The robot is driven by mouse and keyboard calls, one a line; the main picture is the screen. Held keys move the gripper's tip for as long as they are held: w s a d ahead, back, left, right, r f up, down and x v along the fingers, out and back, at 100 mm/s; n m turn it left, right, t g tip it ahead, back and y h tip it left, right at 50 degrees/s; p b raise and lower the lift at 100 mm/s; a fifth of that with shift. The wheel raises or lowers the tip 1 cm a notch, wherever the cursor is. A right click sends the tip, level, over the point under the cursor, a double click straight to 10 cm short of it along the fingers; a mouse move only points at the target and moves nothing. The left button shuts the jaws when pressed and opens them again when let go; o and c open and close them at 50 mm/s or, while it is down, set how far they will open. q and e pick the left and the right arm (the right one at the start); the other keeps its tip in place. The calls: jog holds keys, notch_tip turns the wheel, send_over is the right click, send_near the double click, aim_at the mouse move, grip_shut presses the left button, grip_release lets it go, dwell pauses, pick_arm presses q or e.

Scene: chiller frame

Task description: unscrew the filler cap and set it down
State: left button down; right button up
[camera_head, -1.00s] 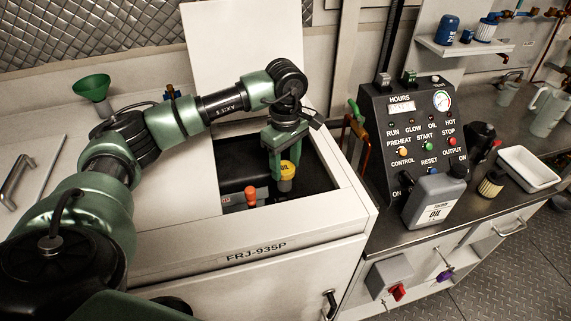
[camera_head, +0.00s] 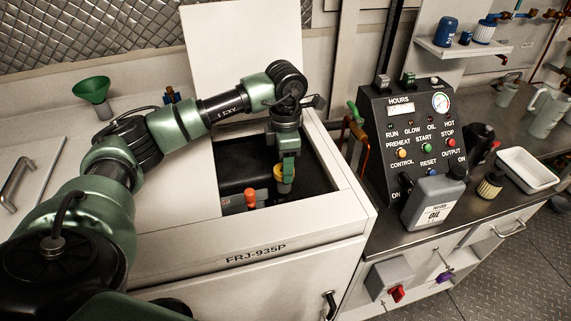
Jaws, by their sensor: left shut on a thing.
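The yellow filler cap (camera_head: 281,171) sits on top of the filler neck (camera_head: 284,187) inside the open hatch of the cream cabinet. My left gripper (camera_head: 287,174) points down into the hatch and is shut on the cap, hiding much of it. The cap looks still seated on the neck; whether its thread is loose cannot be seen. My right gripper is not in view.
An orange-topped dipstick handle (camera_head: 250,195) stands left of the filler neck. A green funnel (camera_head: 92,88) is on the cabinet top. An oil jug (camera_head: 434,203) stands by the control box (camera_head: 412,125).

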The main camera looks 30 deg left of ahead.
pick_arm(q)
jog(key=n, duration=0.3)
jog(key=shift+n, duration=0.4)
jog(key=shift+f, duration=0.1)
jog(key=c, duration=0.7)
grip_release()
